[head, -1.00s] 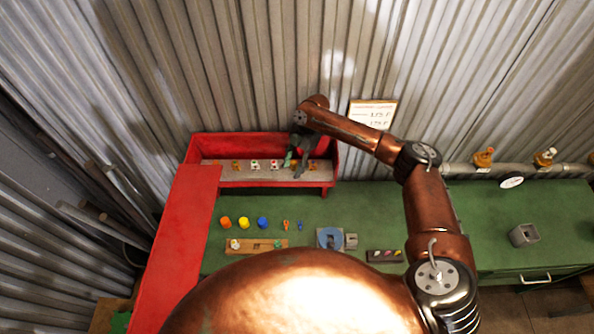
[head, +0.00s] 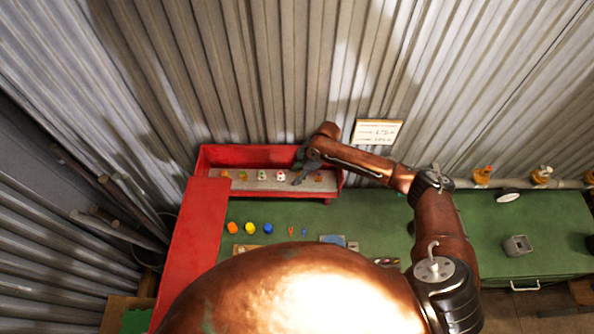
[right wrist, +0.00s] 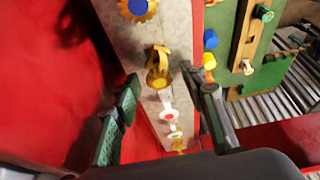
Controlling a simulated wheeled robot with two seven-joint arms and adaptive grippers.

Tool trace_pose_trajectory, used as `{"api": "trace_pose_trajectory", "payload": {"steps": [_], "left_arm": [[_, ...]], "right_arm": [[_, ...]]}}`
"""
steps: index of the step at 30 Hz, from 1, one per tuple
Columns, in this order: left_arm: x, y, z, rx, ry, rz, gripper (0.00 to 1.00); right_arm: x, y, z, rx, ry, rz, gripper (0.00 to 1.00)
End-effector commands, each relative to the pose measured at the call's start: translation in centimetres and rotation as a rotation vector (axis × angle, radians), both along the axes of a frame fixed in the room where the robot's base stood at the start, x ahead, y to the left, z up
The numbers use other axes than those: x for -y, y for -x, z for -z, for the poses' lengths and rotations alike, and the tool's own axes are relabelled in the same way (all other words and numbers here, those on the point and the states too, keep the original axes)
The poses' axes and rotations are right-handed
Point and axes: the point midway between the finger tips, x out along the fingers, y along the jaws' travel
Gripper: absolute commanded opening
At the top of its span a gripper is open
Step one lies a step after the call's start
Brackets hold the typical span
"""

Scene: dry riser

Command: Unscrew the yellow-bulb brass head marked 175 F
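Two brass heads stand on the grey pipe at the right of the head view, a left one (head: 482,175) and a right one (head: 541,175). Their bulb colours and markings are too small to read. My right gripper (head: 297,180) is over the red tray (head: 215,157), far left of that pipe. In the right wrist view my right gripper (right wrist: 165,112) is open, its fingers apart with nothing held. A brass fitting (right wrist: 158,72) and a blue-centred toothed brass piece (right wrist: 137,9) sit on the tray's grey strip beyond the fingertips. My left gripper is not in view.
Orange, yellow and blue caps (head: 250,228) lie on the green bench (head: 390,225). A sign (head: 377,132) is on the corrugated wall. My body hides the bench's front.

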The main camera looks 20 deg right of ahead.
Motion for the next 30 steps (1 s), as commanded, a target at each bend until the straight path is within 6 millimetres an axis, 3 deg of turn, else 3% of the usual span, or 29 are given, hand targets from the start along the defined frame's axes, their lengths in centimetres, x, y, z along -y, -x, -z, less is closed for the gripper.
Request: {"api": "trace_pose_trajectory", "payload": {"steps": [2, 9, 17, 24, 30], "left_arm": [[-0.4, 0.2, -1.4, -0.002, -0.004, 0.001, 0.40], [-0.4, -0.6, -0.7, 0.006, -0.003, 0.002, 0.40], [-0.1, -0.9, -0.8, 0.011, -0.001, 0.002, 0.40], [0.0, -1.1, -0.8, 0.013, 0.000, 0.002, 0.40], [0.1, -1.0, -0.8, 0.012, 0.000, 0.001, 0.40]], "right_arm": [[0.1, 0.2, -0.4, -0.003, -0.001, 0.061, 0.39], [0.3, 0.2, 0.1, -0.001, -0.001, 0.299, 0.39], [0.3, 0.2, 0.1, -0.002, -0.001, 0.428, 0.39], [0.3, 0.1, 0.1, -0.001, -0.002, 0.715, 0.39], [0.5, -0.1, 0.0, 0.001, 0.000, 0.845, 0.39]]}}
